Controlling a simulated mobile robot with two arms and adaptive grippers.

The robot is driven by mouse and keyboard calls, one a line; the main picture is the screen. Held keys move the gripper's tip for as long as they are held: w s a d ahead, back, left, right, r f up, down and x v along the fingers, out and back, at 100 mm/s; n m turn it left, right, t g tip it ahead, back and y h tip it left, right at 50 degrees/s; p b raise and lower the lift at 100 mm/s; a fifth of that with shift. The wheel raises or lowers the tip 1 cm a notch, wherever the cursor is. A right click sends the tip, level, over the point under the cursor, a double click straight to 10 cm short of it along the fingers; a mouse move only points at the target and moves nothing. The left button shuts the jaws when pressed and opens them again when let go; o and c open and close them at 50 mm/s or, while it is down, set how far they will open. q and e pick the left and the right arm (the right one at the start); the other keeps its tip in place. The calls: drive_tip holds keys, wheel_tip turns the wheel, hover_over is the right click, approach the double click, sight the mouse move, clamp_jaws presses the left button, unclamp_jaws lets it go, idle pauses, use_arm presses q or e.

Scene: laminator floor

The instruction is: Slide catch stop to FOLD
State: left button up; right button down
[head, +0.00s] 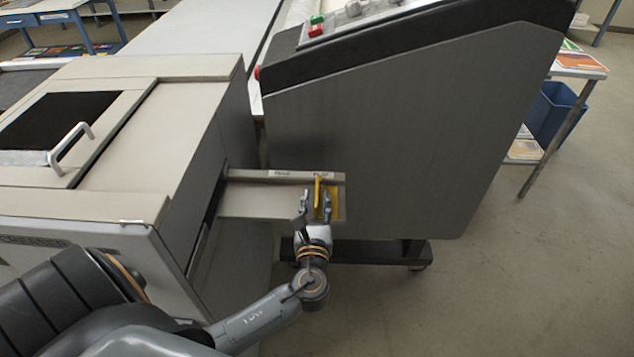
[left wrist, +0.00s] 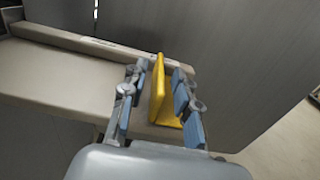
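The yellow catch stop (head: 318,187) stands upright on the narrow beige catch tray (head: 250,203), close to the tray's right end. A rail (head: 250,174) along the tray's back edge has two small labels; the right one, just behind the stop, seems to read FOLD. My left gripper (head: 315,197) reaches in from the front with its fingers on either side of the stop. In the left wrist view the yellow stop (left wrist: 160,95) stands between the open blue-padded fingers (left wrist: 157,100). A gap shows on its left; contact on its right I cannot tell. My right gripper is out of view.
A beige machine (head: 150,85) with a handled lid stands left of the tray. A grey slanted console (head: 400,120) with buttons rises directly behind and right of it. A blue bin (head: 550,112) and side table (head: 582,62) stand at right. Open floor lies front right.

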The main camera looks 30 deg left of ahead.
sight(317, 185)
use_arm(q)
drive_tip(key=shift+p+x, duration=0.3)
drive_tip(key=shift+x, duration=2.05)
drive_tip(key=shift+d, duration=0.1)
clamp_jaws()
